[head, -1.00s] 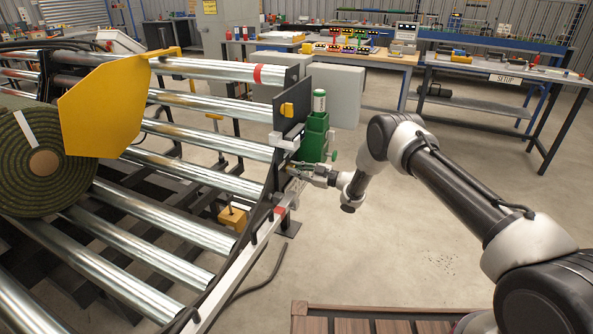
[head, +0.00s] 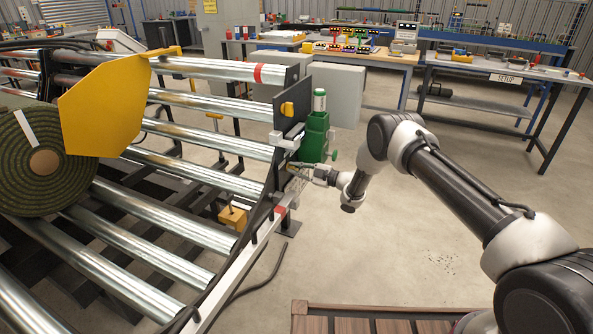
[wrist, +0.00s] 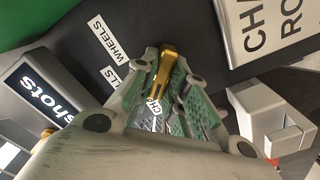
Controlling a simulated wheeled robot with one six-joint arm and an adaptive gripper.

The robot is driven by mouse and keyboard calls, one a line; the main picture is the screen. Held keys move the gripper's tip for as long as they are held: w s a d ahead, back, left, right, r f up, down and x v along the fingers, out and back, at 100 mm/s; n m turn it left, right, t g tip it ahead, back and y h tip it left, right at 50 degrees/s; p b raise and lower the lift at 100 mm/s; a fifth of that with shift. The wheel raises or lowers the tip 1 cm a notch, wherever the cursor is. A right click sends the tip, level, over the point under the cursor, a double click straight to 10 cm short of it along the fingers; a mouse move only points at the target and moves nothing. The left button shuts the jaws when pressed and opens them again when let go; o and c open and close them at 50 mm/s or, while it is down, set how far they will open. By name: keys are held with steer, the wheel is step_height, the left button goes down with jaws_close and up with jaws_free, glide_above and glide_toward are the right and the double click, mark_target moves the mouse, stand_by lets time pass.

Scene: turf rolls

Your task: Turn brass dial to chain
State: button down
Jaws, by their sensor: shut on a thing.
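The brass dial (wrist: 167,72) shows in the wrist view as a narrow golden lever on a dark panel. My gripper (wrist: 165,92) is shut on it, with a green-padded finger on either side. A label starting "CHA" (wrist: 154,106) is partly hidden between the fingers. In the head view my gripper (head: 291,168) is at the end of the roller frame, and the dial is too small to make out there.
A green box (head: 314,138) with a white-and-green cylinder stands just behind my gripper. Steel rollers (head: 190,176), a yellow plate (head: 105,105) and a turf roll (head: 75,185) are at left.

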steer(key=c, duration=1.4)
jaws_free()
steer(key=shift+c, duration=0.2)
steer(key=v, duration=1.2)
